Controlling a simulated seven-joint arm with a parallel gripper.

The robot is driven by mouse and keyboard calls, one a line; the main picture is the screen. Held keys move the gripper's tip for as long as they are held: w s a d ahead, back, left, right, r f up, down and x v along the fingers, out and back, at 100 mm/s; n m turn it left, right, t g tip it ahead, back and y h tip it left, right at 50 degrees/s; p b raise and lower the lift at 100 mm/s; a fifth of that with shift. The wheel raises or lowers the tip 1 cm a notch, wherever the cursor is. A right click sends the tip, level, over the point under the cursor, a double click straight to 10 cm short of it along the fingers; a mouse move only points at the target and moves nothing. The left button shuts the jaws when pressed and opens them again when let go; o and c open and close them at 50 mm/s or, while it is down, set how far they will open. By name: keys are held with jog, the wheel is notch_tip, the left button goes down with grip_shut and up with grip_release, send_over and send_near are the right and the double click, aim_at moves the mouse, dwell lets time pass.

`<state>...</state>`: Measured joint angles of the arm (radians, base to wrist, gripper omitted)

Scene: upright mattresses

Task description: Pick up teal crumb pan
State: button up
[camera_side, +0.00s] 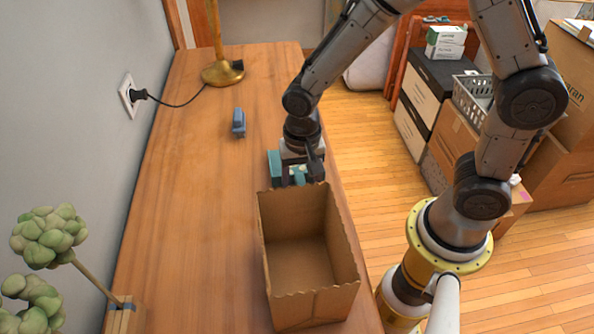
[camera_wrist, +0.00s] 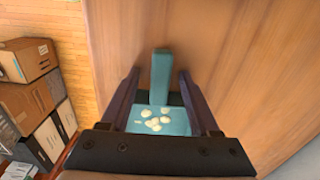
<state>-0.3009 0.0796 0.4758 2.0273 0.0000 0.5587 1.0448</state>
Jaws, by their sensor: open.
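The teal crumb pan (camera_wrist: 161,75) shows in the wrist view with its handle between my two fingers and its flat tray towards my palm. Several cream-coloured crumbs lie on the tray. In the side view the teal pan (camera_side: 274,166) is mostly hidden behind my gripper (camera_side: 300,180), just behind the cardboard box. My gripper also shows in the wrist view (camera_wrist: 160,78). It is open, with one finger on each side of the handle and a gap on both sides.
An open, empty-looking cardboard box (camera_side: 341,240) stands on the wooden table (camera_side: 190,210) in front of my gripper. A small blue-grey object (camera_side: 239,122) lies further back, near a brass lamp base (camera_side: 223,73). A plant (camera_side: 47,237) stands at the front left. The table's left middle is clear.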

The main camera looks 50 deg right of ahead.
grip_shut()
dwell(0.3)
dwell(1.1)
